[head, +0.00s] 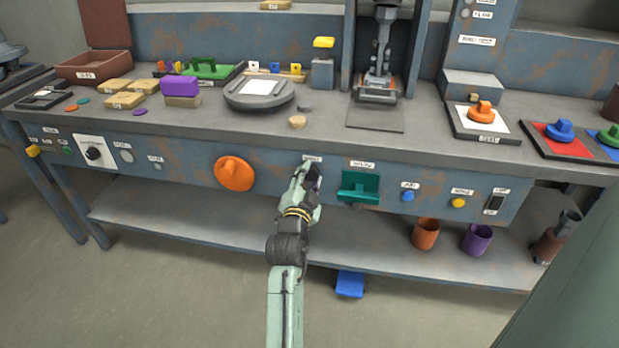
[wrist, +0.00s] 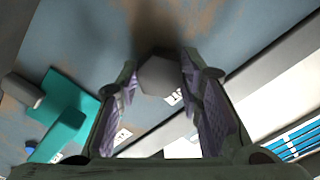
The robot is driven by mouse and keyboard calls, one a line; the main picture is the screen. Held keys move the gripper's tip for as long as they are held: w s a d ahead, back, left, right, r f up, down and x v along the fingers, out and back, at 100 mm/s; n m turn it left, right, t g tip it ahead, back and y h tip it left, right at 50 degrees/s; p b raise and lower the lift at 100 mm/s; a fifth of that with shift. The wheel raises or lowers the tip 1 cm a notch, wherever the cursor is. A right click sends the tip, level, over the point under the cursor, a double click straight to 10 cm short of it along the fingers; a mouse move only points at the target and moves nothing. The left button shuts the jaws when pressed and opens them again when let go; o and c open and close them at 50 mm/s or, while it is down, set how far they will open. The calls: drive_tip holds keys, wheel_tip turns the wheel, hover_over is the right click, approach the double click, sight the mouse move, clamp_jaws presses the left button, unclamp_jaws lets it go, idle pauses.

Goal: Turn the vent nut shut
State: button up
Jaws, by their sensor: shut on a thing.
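The vent nut is a grey six-sided nut (wrist: 160,76) on the blue front panel of the bench. In the wrist view it sits between the fingertips of my gripper (wrist: 161,82), with a finger against it on each side. My gripper (head: 308,176) shows in the head view at the front panel, under a small white label (head: 312,159). There my gripper hides the nut. The label's text is too small to read.
A large orange knob (head: 235,174) is on the panel to the left of my gripper. A green handle (head: 361,187) juts out close on the right. The bench top (head: 345,143) overhangs just above. Blue and yellow buttons lie further right.

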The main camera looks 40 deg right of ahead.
drive_tip(key=c, duration=0.4)
drive_tip(key=shift+n, duration=0.3)
drive_tip(key=n+p, duration=0.1)
drive_tip(key=n, duration=0.2)
drive_tip(key=n+p, duration=0.1)
drive_tip(key=n, duration=0.4)
drive_tip(key=n+p, duration=0.3)
drive_tip(key=n, duration=0.2)
drive_tip(key=shift+n+p, duration=1.15)
drive_tip(key=shift+n, duration=1.25)
